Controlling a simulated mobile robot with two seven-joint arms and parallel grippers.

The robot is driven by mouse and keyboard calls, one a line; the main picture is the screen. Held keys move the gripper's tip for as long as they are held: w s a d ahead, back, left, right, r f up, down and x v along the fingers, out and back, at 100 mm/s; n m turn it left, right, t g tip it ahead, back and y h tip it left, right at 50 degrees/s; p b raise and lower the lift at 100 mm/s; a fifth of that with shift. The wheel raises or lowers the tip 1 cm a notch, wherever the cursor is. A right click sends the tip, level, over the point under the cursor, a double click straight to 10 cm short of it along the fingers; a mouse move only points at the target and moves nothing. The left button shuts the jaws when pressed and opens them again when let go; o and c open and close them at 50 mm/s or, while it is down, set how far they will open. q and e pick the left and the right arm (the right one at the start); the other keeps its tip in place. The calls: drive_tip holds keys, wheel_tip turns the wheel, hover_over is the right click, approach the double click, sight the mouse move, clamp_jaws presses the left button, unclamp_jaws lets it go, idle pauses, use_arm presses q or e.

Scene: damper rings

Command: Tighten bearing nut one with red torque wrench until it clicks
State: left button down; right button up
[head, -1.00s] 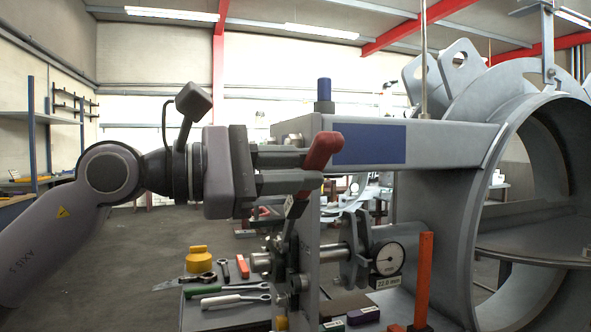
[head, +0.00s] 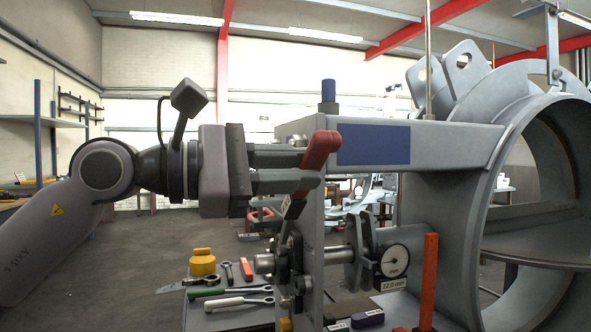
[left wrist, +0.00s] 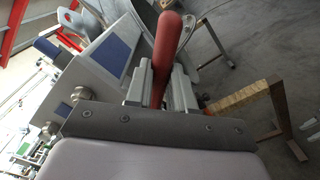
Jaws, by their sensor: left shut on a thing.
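The red torque wrench's handle (head: 320,150) stands upright and slightly tilted beside the grey steel frame. My left gripper (head: 309,165) is shut on this handle. In the left wrist view the red handle (left wrist: 166,55) also sits between the fingers of my left gripper (left wrist: 163,85). The wrench's dark shank runs down from the handle, past a small white label, towards the shaft end (head: 264,263) at the frame plate. The wrench head and the bearing nut overlap there, and I cannot tell how they are seated. My right gripper is not in view.
A dial gauge (head: 394,261) sits on the shaft assembly with a "22.0 mm" label below. An orange upright bar (head: 429,280) and a large grey ring (head: 480,215) stand right. Floor at left is open.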

use_arm(q)
drive_tip(key=shift+s+a+r, duration=0.1)
drive_tip(key=shift+s+a, duration=0.05)
drive_tip(key=shift+a, duration=0.15)
idle(0.4)
drive_tip(key=shift+b+v, duration=0.7)
drive_tip(key=shift+v, duration=0.8)
idle(1.0)
